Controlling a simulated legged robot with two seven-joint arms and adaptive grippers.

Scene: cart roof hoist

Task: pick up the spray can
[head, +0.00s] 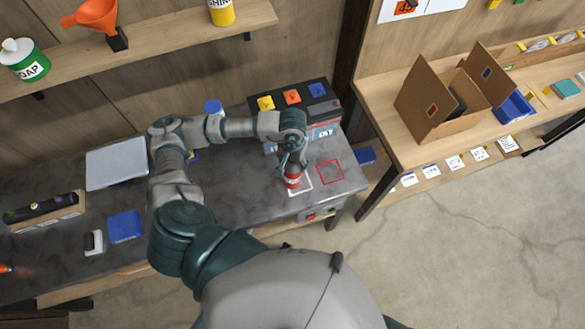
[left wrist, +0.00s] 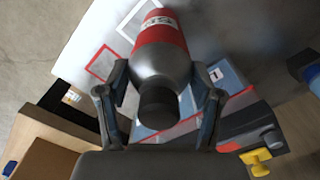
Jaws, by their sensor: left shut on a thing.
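The spray can (head: 292,181) is red with a grey shoulder and a dark cap. It stands at the white square outline (head: 305,187) on the dark workbench. In the left wrist view the can (left wrist: 163,50) lies between the fingers, with its cap towards the camera. My left gripper (head: 291,165) reaches down over the can from above and is shut on it. In the left wrist view the left gripper (left wrist: 160,90) has one finger on each side of the can's upper part. Whether the can's base touches the bench is hard to tell. My right gripper is not in view.
A red square outline (head: 330,172) lies to the right on the bench. A dark box with coloured buttons (head: 293,96) stands behind the gripper. An open cardboard box (head: 455,95) is on the right-hand shelf. A blue mat (head: 125,226) and grey panel (head: 116,164) lie left.

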